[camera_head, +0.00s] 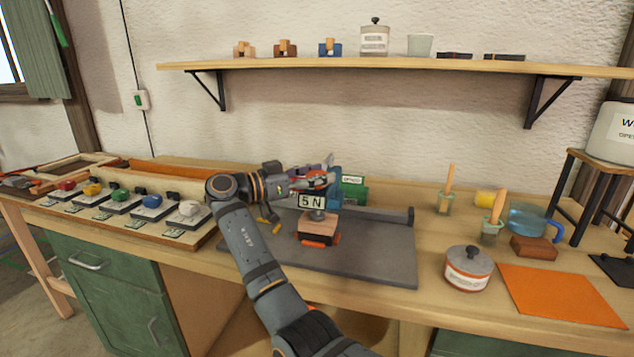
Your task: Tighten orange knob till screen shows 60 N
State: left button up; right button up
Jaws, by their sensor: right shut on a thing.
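A small screen (311,202) reads 5 N and stands above the grey plate on the bench. My right gripper (318,182) is behind and above the screen, with its arm coming up from the bottom of the picture. It is shut on a small red-orange piece, apparently the orange knob (321,176), mostly hidden by the fingers. A wooden block (316,228) with a dark band and a metal knob on top sits just below the screen. An orange piece (318,242) lies at its front foot. My left gripper is not in view.
The grey plate (370,260) has a raised back edge. A lidded pot (468,268), an orange mat (560,294), brush jars and a blue jug (530,222) stand on the right. A shelf (380,64) hangs above.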

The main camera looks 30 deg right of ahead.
jog(key=shift+m+g+y, duration=0.3)
jog(key=shift+m+g, duration=0.6)
jog(key=shift+g, duration=0.8)
jog(key=o, duration=1.2)
jog(key=shift+d, duration=0.1)
notch_tip(320, 180, up, 10)
